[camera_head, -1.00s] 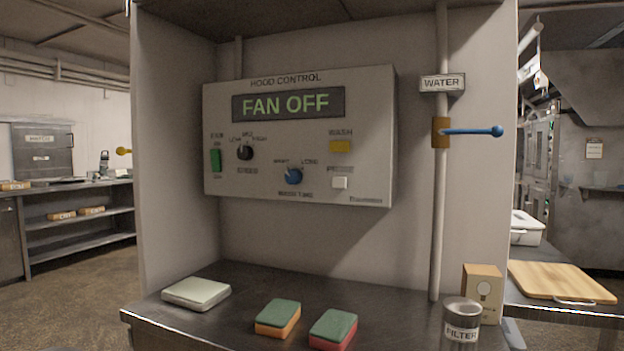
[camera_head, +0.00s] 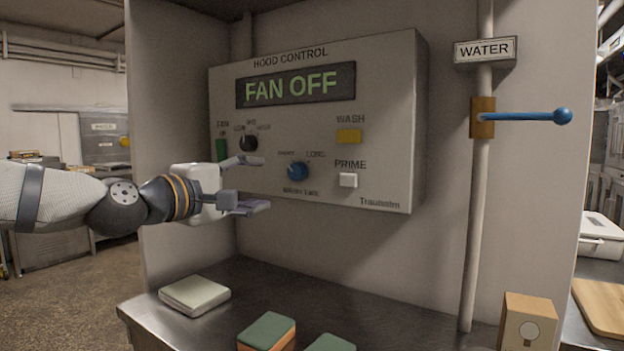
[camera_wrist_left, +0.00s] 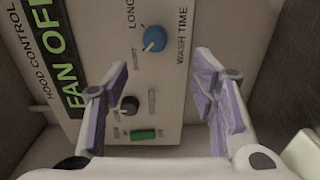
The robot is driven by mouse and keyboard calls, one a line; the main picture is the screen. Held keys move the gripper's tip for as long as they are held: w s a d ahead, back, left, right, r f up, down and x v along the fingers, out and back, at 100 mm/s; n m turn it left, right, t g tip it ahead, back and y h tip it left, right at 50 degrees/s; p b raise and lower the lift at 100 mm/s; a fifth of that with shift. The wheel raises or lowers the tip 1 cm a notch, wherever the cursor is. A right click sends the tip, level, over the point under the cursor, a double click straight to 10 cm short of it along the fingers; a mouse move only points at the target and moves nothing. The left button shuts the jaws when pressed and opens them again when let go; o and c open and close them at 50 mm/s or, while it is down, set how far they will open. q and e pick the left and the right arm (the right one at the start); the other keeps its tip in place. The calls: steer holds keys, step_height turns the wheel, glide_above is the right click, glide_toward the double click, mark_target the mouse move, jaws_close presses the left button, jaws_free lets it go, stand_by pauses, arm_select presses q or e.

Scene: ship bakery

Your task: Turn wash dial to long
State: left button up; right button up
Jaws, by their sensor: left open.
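The blue wash time dial (camera_head: 297,172) is on the lower middle of the hood control panel (camera_head: 385,130), with SHORT at its upper left and LONG at its upper right. Its pale mark appears turned toward SHORT. The dial also shows in the left wrist view (camera_wrist_left: 154,39), ahead of the fingers. My left gripper (camera_head: 258,184) is open and empty, left of the dial and apart from it. In the left wrist view its purple-padded fingers (camera_wrist_left: 152,85) are spread wide. My right gripper is not in view.
The black speed knob (camera_head: 249,143) and green fan switch (camera_head: 221,149) are close to my left gripper. The yellow wash button (camera_head: 348,136) and white prime button (camera_head: 348,180) are right of the dial. A blue water lever (camera_head: 525,116) sticks out at right. Sponges (camera_head: 267,332) lie on the counter below.

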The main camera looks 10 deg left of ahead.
mark_target(293, 172)
arm_select(q)
steer(key=b+x, duration=0.1)
steer(key=x, duration=0.9)
steer(key=shift+b, duration=0.35)
steer(key=shift+w+d+r, duration=0.1)
steer(key=shift+w+r, duration=0.05)
steer(key=shift+w, duration=0.1)
steer(key=shift+r, duration=0.25)
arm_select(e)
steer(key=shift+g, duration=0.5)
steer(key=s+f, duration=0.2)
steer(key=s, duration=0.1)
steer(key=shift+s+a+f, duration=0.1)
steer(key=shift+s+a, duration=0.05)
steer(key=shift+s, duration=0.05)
arm_select(q)
steer(key=c, duration=1.1)
